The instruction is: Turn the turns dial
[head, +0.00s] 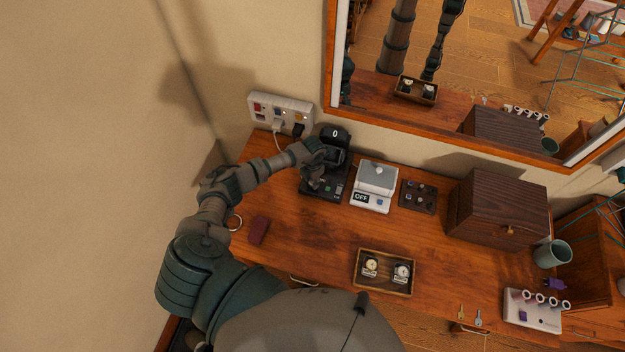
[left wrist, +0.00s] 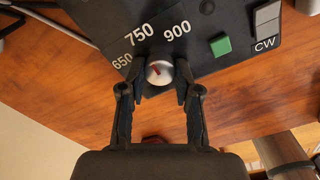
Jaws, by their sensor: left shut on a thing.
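The turns dial (left wrist: 159,72) is a small silver knob with a red mark on the front of a black device. In the left wrist view the numbers 650, 750 and 900 are printed around it, and the red mark points up and left. The black device (head: 338,190) stands at the back left of the desk in the head view, with a round display reading 0. My left gripper (left wrist: 158,88) is shut on the dial, one finger on each side. In the head view my left gripper (head: 316,178) partly covers the device. My right gripper is not in view.
A white box marked OFF (head: 371,202) stands right of the device, beside a small dark tray (head: 418,196). A power strip (head: 281,107) is on the wall behind. A watch tray (head: 385,288), dark red block (head: 259,230) and wooden box (head: 490,215) occupy the desk.

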